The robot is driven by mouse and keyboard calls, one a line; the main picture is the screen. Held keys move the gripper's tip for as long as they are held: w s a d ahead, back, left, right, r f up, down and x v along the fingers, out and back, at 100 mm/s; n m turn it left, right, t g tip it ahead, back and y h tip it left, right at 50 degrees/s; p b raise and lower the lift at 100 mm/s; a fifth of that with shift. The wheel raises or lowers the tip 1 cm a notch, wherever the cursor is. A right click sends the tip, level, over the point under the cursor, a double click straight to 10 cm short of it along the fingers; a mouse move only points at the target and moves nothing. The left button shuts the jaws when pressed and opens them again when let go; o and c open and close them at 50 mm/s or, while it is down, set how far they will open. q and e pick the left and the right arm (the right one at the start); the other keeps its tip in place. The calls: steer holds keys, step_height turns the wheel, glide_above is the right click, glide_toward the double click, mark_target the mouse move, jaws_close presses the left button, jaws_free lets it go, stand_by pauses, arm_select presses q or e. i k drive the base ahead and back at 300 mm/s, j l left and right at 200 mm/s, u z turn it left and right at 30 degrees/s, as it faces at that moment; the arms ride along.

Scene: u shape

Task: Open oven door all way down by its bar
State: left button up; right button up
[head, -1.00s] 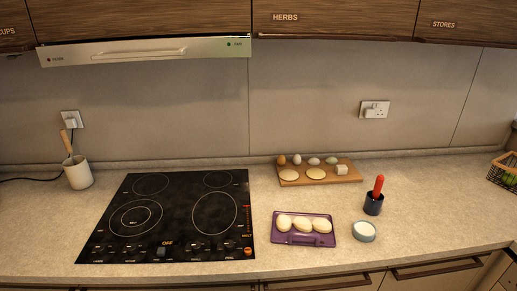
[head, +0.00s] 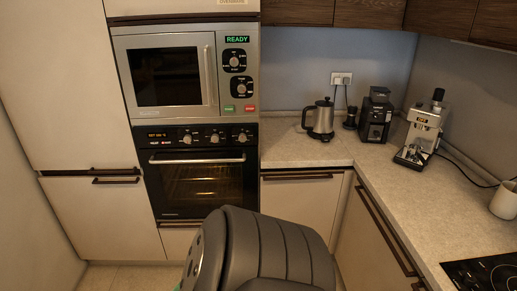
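The oven (head: 201,188) is built into the tall cabinet, below a microwave. Its dark glass door is closed and upright, with a warm glow and racks showing behind the glass. The silver bar (head: 197,160) runs level across the top of the door. Nothing is touching the bar. The lower right of the door is close to a dark grey rounded shape in the foreground that hides part of the cabinet and floor there. Neither of my grippers shows in the head view.
The microwave (head: 172,78) above is shut. A kettle (head: 321,119), a grinder (head: 376,115) and a coffee machine (head: 421,131) stand on the corner counter (head: 302,150). The dark padded foreground shape (head: 268,255) blocks the lower middle. A strip of floor (head: 128,277) shows at lower left.

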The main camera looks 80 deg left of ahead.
mark_target(248, 156)
steer(key=u, duration=3.2)
